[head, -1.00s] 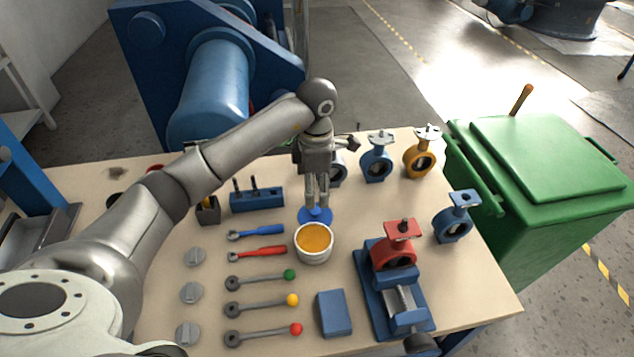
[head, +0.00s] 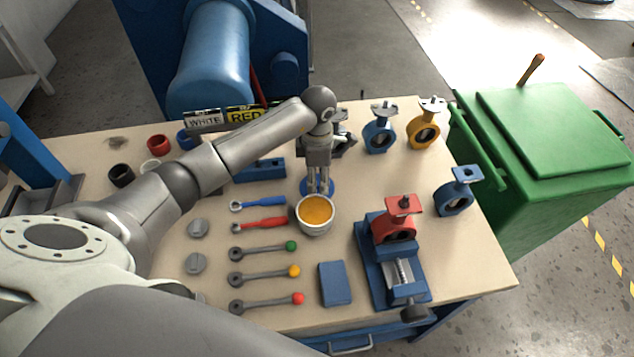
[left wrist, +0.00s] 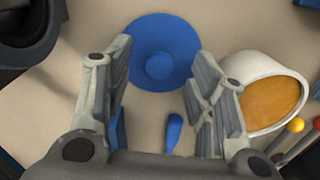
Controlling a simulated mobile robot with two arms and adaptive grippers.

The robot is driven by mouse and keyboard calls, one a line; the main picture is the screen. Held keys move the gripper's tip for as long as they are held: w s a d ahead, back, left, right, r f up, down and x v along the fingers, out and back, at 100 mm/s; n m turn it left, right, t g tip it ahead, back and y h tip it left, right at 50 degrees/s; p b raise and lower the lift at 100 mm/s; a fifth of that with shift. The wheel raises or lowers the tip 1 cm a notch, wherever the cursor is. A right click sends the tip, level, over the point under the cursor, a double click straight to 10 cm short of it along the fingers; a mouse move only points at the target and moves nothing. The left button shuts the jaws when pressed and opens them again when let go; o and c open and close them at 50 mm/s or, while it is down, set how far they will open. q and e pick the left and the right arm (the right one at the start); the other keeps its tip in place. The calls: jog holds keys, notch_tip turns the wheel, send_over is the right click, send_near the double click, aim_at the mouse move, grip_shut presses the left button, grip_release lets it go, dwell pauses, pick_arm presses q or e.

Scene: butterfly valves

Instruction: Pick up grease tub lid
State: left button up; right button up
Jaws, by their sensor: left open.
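The grease tub lid (head: 319,196) is a flat blue disc with a round knob, lying on the bench just behind the white tub of orange grease (head: 316,214). My left gripper (head: 319,184) points down over the lid, its fingers open and hiding part of it. In the left wrist view the lid (left wrist: 163,35) and its knob show between and beyond the open fingertips (left wrist: 162,62). The grease tub (left wrist: 235,66) is beside the right finger there. I cannot tell whether the fingers touch the lid. My right gripper is not in view.
Blue and red wrenches (head: 260,225) and several ball-ended levers (head: 265,276) lie left of the tub. A red valve in a blue vise (head: 393,262) stands at the right. Blue (head: 380,136) and yellow (head: 424,134) valves stand behind. A green bin (head: 550,135) adjoins the bench.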

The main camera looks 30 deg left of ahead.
pick_arm(q)
jog(key=shift+f, duration=0.65)
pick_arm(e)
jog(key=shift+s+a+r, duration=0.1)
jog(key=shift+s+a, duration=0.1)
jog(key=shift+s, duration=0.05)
pick_arm(q)
jog(key=c, duration=0.9)
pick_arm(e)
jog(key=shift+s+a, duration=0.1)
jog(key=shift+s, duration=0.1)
